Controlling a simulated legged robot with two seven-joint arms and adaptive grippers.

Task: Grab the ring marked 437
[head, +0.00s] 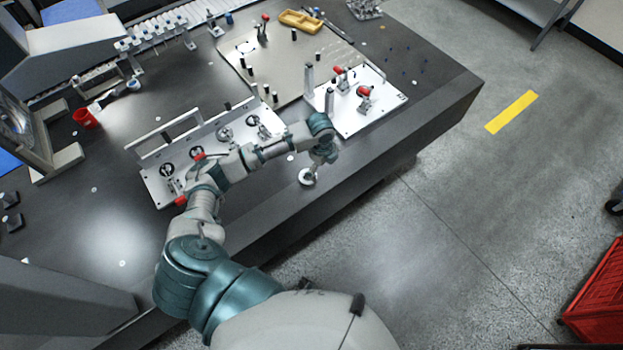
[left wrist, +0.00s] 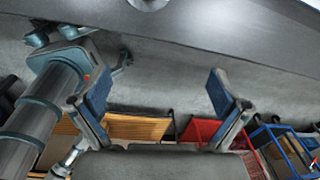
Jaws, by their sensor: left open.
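A pale metal ring (head: 307,176) lies on the dark table (head: 250,222) close to its front edge. No number on it is readable. Part of a round pale piece, seemingly the same ring (left wrist: 148,4), is cut off at the top of the left wrist view. My left gripper (head: 322,158) is beside the ring, just above and right of it in the head view. Its two blue-padded fingers (left wrist: 158,95) are spread with nothing between them. I cannot tell its exact height above the table. My right gripper is not in view.
A white fixture plate with round parts (head: 158,184) lies left of my forearm. A white plate with red-handled clamps (head: 385,112) lies beyond the gripper. A red cup (head: 85,118) stands at left. A red crate (head: 600,292) is on the floor at right.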

